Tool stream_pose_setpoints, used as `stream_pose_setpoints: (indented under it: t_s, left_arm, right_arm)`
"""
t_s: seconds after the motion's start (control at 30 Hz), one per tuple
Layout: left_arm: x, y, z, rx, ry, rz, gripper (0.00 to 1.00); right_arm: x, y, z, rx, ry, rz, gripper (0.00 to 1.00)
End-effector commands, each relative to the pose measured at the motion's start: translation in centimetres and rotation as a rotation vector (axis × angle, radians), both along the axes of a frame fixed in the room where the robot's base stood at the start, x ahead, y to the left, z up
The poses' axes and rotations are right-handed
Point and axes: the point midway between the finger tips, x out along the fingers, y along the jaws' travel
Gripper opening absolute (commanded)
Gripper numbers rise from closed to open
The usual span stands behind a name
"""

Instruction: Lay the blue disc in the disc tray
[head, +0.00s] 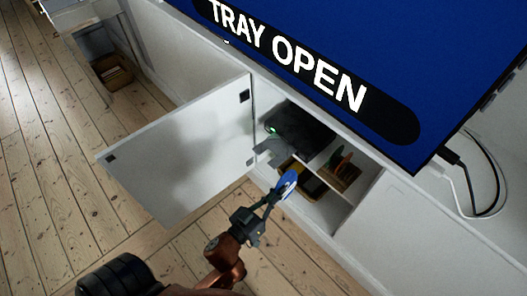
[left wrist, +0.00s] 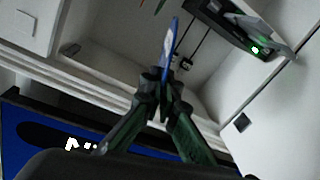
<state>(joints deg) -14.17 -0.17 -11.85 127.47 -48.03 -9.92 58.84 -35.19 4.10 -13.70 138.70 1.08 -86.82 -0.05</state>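My left gripper (head: 276,196) is shut on the blue disc (head: 287,184) at its edge, just in front of the open cabinet. In the left wrist view the blue disc (left wrist: 170,43) appears nearly edge-on between the fingertips (left wrist: 166,80). The dark disc player (head: 300,129), with a green light, sits inside the cabinet. Its grey disc tray (head: 270,150) sticks out toward the door, up and left of the disc, apart from it. The player also shows at the top right of the left wrist view (left wrist: 228,28). My right gripper is out of view.
The white cabinet door (head: 180,150) stands open left of the player. A divider separates the player's side from compartments holding small items (head: 341,172). A large screen (head: 400,60) above reads "TRAY OPEN". Cables (head: 470,185) hang at right. Bare floorboards lie left.

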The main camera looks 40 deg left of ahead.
Motion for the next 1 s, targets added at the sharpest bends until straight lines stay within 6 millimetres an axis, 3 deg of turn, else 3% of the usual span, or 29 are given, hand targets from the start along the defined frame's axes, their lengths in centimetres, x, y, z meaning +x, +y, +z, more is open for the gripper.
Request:
stream_pose_setpoints:
  t_s: [0.1,0.3,0.5,0.7,1.0]
  left_arm:
    - [3.3,4.0,-2.8,-0.298,-0.011,0.024,0.00]
    - [7.3,10.8,-6.3,-0.838,-0.048,0.071,0.00]
    - [10.1,16.6,-8.6,-1.191,-0.103,0.123,0.00]
    - [10.9,18.8,-9.4,-1.291,-0.128,0.145,0.00]
    - [10.9,18.8,-9.4,-1.293,-0.129,0.146,0.00]
  right_arm:
    - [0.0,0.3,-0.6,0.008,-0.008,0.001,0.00]
    - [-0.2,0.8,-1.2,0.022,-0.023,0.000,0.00]
    - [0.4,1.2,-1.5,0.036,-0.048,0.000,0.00]
    - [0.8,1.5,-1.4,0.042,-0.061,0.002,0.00]
    - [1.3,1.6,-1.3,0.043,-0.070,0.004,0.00]
